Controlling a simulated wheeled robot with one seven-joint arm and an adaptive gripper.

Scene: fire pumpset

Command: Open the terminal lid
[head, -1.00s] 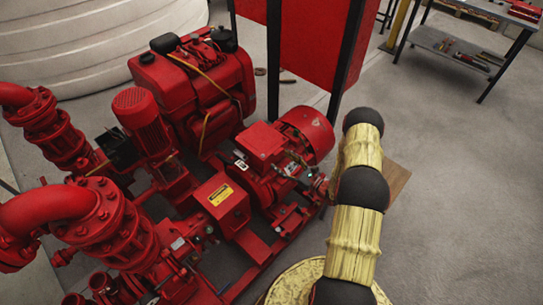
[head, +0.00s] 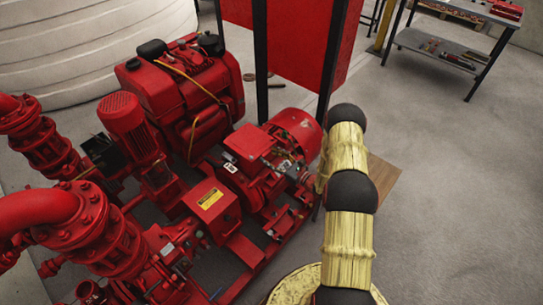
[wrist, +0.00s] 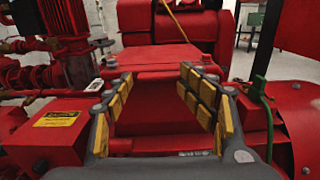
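The terminal lid (head: 248,141) is the red top of the box on the red electric motor (head: 296,130). It looks closed in the head view. In the wrist view the lid (wrist: 160,58) lies straight ahead, with the red box front below it. My gripper (wrist: 155,80) is open, with its yellow-padded fingers spread left and right in front of the box. Nothing is held between them. I cannot tell whether the fingers touch the box. In the head view my gripper is mostly hidden by my arm and hard to make out beside the motor.
A red box with a yellow label (head: 211,200) stands in front of the motor and shows left in the wrist view (wrist: 55,125). A green cable (wrist: 262,100) runs at right. A red engine (head: 180,85) stands behind. Open floor (head: 455,190) lies to the right.

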